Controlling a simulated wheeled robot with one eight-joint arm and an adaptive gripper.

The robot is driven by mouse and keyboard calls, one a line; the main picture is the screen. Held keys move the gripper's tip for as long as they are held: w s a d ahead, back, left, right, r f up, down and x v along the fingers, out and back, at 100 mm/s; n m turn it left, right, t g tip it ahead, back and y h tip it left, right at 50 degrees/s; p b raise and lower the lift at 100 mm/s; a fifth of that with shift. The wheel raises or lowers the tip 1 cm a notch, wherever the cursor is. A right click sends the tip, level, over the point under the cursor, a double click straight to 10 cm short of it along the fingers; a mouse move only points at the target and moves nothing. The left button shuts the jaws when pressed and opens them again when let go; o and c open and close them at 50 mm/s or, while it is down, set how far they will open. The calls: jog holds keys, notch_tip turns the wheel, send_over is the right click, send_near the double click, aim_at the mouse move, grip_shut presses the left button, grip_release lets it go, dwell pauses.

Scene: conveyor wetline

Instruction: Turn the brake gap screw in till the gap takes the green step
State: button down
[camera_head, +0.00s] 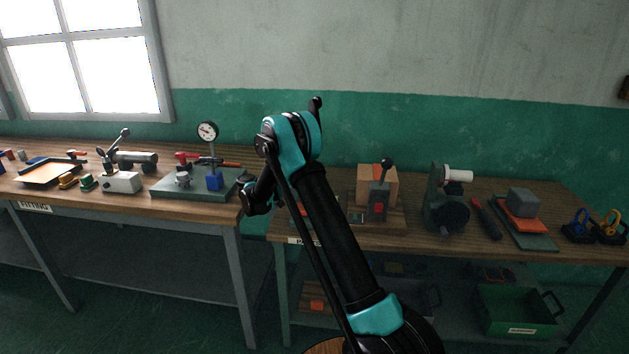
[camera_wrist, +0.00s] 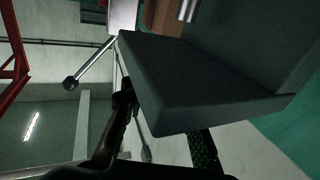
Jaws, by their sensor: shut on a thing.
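My gripper (camera_wrist: 160,140) shows in the wrist view as two dark fingers, one on each side of the lower edge of a grey-green block (camera_wrist: 190,85). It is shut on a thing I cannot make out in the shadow. In the head view my wrist hangs by the right end of the left bench, and my arm hides part of the space behind it. I cannot pick out the brake gap screw, the gap or the green step for certain. A grey device with a red patch and a black-knobbed lever (camera_head: 380,193) stands right of my arm.
The left bench holds a grey plate (camera_head: 165,192) with a dial gauge (camera_head: 207,132). The right bench holds a dark machine with a white roller (camera_head: 457,174) and a grey block (camera_head: 523,202). A green crate (camera_head: 515,312) sits below.

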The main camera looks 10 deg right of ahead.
jog(key=shift+g, duration=0.3)
jog(key=c, duration=1.2)
grip_release()
jog(key=a, duration=0.7)
jog(key=shift+s+a, duration=0.1)
jog(key=shift+a, duration=0.1)
